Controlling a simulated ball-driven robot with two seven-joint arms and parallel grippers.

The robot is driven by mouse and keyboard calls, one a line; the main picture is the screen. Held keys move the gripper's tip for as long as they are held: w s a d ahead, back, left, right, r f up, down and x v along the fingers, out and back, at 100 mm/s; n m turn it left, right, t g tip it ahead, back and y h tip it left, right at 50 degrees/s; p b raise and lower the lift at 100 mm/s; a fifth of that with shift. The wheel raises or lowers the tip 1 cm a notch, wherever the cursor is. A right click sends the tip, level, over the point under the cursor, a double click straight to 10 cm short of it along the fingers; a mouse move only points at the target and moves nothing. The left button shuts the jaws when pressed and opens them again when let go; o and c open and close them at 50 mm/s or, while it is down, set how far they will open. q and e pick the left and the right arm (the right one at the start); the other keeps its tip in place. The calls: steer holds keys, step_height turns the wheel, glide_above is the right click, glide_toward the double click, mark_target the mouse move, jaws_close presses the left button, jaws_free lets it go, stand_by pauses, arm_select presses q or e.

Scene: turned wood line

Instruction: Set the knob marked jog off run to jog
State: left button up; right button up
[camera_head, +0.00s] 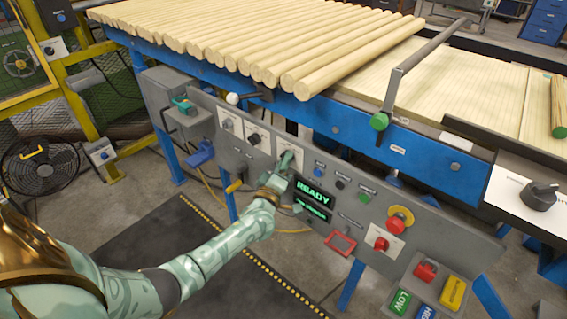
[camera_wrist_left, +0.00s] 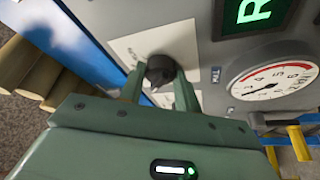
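My left gripper (camera_head: 287,161) reaches the grey control panel at the third of three white-plated knobs in a row. In the left wrist view, a round dark knob (camera_wrist_left: 159,70) on a white plate (camera_wrist_left: 125,42) sits between the two green fingertips, which appear to touch it from both sides. The plate's lettering is too small or turned away to read, so I cannot confirm jog, off, run or the knob's setting. The other two knobs, the left one (camera_head: 228,125) and the middle one (camera_head: 254,139), stand free. My right gripper is not in view.
A green READY display (camera_head: 313,193) is close right of the gripper. A gauge (camera_wrist_left: 272,88) shows in the wrist view. A red mushroom button (camera_head: 398,222) and a red knob (camera_head: 381,243) lie further right. Wooden rods (camera_head: 260,40) lie above the panel.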

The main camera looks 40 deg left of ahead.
arm_select(q)
steer(key=o, duration=0.4)
steer(key=shift+c, duration=0.2)
steer(key=p+v, duration=0.3)
steer(key=v, duration=1.3)
steer(key=shift+s+p, duration=0.15)
steer(key=shift+p, duration=0.25)
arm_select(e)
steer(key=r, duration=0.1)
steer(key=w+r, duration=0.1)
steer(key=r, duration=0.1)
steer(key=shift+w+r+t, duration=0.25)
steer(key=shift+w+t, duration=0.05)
arm_select(q)
steer(key=shift+d+f, duration=0.1)
